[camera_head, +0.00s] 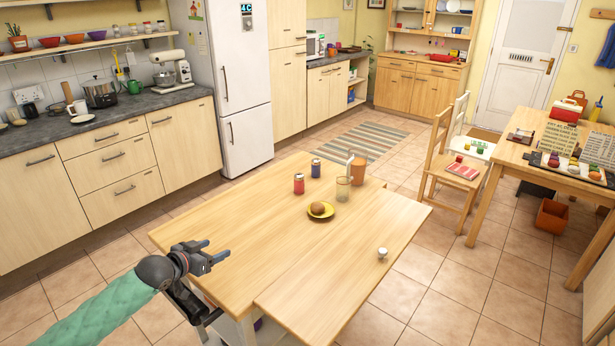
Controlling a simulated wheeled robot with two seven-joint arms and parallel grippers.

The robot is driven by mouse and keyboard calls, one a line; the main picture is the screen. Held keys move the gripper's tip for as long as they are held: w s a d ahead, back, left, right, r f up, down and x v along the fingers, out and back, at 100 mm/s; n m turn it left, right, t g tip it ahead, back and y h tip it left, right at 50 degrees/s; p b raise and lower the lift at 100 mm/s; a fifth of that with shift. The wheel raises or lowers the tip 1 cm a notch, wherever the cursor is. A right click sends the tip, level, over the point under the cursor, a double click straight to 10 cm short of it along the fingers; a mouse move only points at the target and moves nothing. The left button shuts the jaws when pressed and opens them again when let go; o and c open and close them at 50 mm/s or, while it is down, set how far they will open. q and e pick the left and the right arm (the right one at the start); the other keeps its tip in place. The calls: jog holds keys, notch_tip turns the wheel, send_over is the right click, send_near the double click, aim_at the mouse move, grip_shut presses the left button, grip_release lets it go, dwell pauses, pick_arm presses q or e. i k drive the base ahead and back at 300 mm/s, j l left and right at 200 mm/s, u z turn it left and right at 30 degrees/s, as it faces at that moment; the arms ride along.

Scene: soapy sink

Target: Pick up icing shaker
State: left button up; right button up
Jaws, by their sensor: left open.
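A small white shaker-like item (382,254) stands alone near the right front edge of the wooden table (290,255). It may be the icing shaker, but it is too small to tell. A red can-like container (299,184) and a blue one (316,168) stand upright near the table's back edge. My left gripper (219,251) is at the table's left front side, open and empty, its fingers pointing right. It is well apart from all of these. My right gripper is out of view.
A yellow plate (328,210) with a round brown item, a clear glass (343,190) and a brown jug (357,170) stand between the cans and the white item. The table's left and front areas are clear. A wooden chair (452,175) stands beyond the right side.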

aim_at(299, 177)
jog(key=i+l, duration=1.2)
